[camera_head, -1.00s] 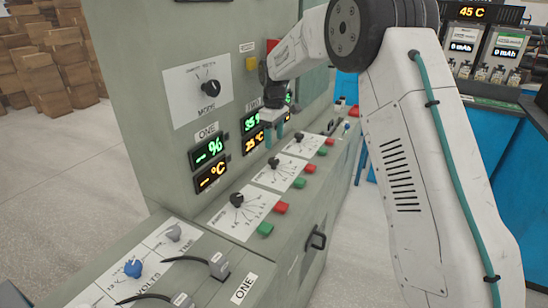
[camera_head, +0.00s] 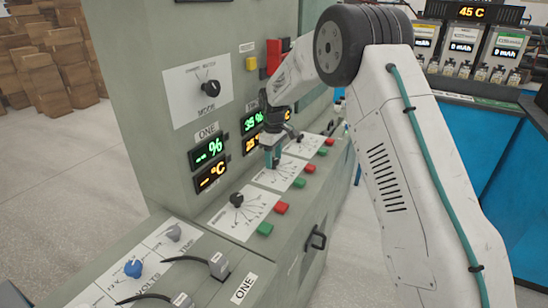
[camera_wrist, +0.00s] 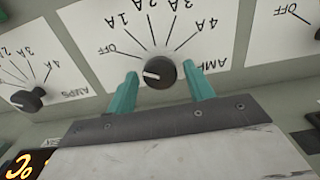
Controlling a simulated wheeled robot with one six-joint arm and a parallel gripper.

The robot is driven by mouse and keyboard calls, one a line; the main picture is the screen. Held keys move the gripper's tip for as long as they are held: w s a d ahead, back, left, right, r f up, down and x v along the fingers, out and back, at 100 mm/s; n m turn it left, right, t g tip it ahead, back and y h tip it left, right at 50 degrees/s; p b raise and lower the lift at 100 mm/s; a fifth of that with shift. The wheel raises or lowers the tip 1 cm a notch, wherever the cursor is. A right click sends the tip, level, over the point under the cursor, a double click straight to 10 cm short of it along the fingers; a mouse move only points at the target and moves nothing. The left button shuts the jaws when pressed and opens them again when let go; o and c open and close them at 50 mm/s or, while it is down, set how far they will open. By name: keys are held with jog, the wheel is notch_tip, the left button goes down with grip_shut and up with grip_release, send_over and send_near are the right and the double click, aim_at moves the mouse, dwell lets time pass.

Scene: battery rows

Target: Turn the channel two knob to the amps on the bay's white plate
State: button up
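The channel two knob (camera_wrist: 160,73) is black with a white mark, on a white amps dial plate (camera_wrist: 110,45) marked OFF, 1A, 2A, 3A and 4A. The wrist view shows it upside down; the mark points left in the picture, on the OFF side. My gripper (camera_wrist: 162,88) has its two teal fingers apart, one on each side of the knob, with gaps visible. In the head view my gripper (camera_head: 272,158) is low over the middle dial plate (camera_head: 287,173) and hides its knob. A small pale label (camera_head: 247,47) on the cabinet is too small to read.
The channel one knob (camera_head: 237,199) is nearer and another dial plate (camera_head: 310,143) lies farther along. Red buttons (camera_head: 281,208) and green buttons (camera_head: 265,229) line the panel's edge. The upright cabinet face with its MODE knob (camera_head: 211,87) stands close on the left.

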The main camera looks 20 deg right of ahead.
jog(key=c, duration=0.7)
jog(key=shift+m, duration=0.3)
jog(key=m, duration=0.8)
jog(key=shift+m, duration=0.4)
jog(key=m, duration=0.4)
jog(key=shift+m, duration=2.1)
